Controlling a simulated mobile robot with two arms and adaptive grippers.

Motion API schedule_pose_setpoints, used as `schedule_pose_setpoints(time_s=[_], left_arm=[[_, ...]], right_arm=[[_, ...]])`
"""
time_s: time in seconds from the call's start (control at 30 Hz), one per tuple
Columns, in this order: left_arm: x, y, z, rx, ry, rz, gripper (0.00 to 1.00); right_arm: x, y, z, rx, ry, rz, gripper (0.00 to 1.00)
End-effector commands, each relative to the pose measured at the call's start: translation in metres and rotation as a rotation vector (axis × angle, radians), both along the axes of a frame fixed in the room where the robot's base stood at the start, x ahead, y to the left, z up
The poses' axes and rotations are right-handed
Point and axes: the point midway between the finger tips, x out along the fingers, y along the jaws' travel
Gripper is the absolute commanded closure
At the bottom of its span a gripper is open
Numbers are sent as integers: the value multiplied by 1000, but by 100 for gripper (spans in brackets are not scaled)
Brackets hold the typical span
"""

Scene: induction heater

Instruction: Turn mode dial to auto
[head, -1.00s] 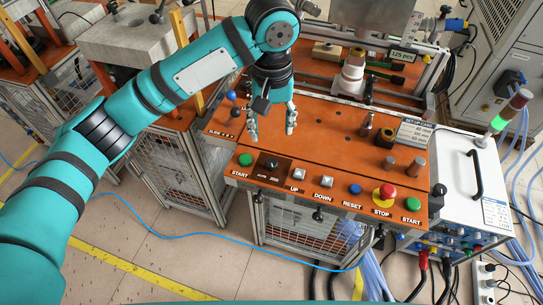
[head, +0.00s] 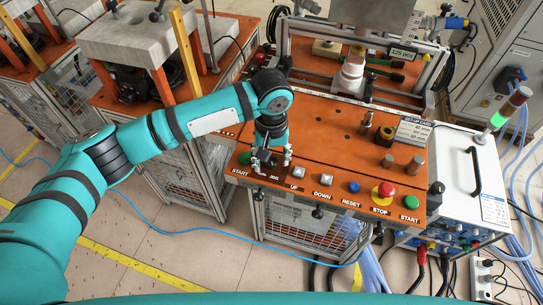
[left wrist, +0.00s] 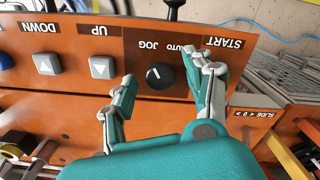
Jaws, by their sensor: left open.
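The mode dial (left wrist: 159,76) is a round black knob with a small white mark, on a dark plate lettered JOG and AUTO on the orange panel. In the left wrist view the panel appears upside down. My left gripper (left wrist: 166,78) is open, with one finger on each side of the dial. A gap shows between the dial and each finger. In the head view my left gripper (head: 273,160) is over the dial plate at the panel's front left and hides most of the dial. My right gripper is not in view.
The green start button (head: 245,158) is just left of the gripper. The grey UP button (head: 298,171) and DOWN button (head: 327,179) are to its right. The red stop button (head: 386,189) is further right. Metal posts (head: 417,163) stand at the panel's right. The panel's middle is clear.

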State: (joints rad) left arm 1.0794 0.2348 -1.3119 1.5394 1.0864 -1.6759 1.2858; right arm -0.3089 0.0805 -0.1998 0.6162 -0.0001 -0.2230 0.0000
Motion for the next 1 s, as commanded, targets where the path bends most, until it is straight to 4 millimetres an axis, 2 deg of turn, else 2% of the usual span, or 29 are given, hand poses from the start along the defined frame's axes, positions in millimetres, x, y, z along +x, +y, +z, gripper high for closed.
schedule_pose_setpoints(time_s=[0.07,0.4,0.47,0.77,1.0], left_arm=[[0,0,0,0,0,0,49],[0,0,0,1,0,1,94],[0,0,0,1,0,1,100],[0,0,2,2,1,-34,100],[-1,1,5,2,4,-165,100]], right_arm=[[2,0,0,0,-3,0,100],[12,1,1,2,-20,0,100],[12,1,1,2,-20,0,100],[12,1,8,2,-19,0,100],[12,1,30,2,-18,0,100]])
